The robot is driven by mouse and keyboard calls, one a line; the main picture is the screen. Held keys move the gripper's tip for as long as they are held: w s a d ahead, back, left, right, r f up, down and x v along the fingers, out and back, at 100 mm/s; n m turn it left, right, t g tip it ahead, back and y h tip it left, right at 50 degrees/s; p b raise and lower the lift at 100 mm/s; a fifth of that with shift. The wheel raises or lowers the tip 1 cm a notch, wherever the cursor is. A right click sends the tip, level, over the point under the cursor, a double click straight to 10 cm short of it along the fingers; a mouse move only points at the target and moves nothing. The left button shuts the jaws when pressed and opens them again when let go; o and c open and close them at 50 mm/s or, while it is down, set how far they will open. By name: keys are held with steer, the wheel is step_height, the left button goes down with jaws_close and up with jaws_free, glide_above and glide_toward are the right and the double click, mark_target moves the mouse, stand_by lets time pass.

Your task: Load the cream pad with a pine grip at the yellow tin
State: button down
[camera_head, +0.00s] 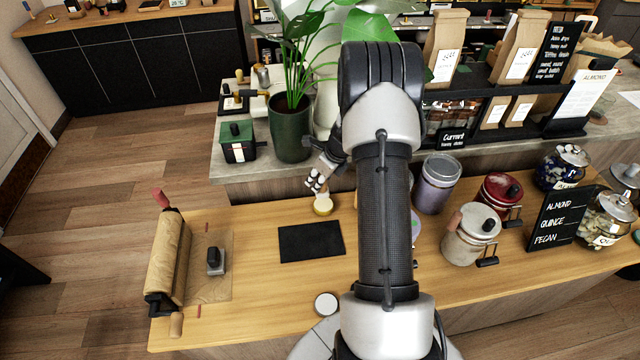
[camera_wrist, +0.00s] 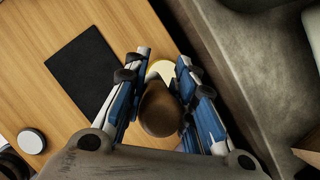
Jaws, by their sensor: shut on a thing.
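My gripper (camera_head: 316,184) is shut on the brown pine grip (camera_wrist: 160,108) of the pad. In the wrist view its blue fingers (camera_wrist: 163,62) lie on either side of that grip. The grip hides most of the pad beneath it. A small yellow tin (camera_head: 323,208) stands on the wooden counter directly below my gripper, near the counter's back edge. Pale yellow and white show past the grip in the wrist view (camera_wrist: 158,70). I cannot tell whether the pad touches the tin.
A black mat (camera_head: 311,242) lies just in front of the tin. A white round tin (camera_head: 326,303) stands near the front edge. Canisters (camera_head: 437,184) stand right of my arm. A potted plant (camera_head: 291,130) stands behind.

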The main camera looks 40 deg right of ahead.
steer(key=w+d+f, duration=0.1)
steer(key=d+f, duration=0.1)
steer(key=shift+w+f+b, duration=0.3)
steer(key=shift+w+b, duration=0.05)
steer(key=shift+b, duration=0.05)
steer(key=shift+f+b, duration=1.15)
steer(key=shift+f, duration=1.1)
steer(key=shift+s+f, duration=0.1)
steer(key=shift+f, duration=0.3)
stand_by(0.5)
steer(key=shift+r, duration=0.1)
step_height(320, 180, up, 6)
steer(key=p, duration=0.5)
steer(key=shift+p, duration=0.35)
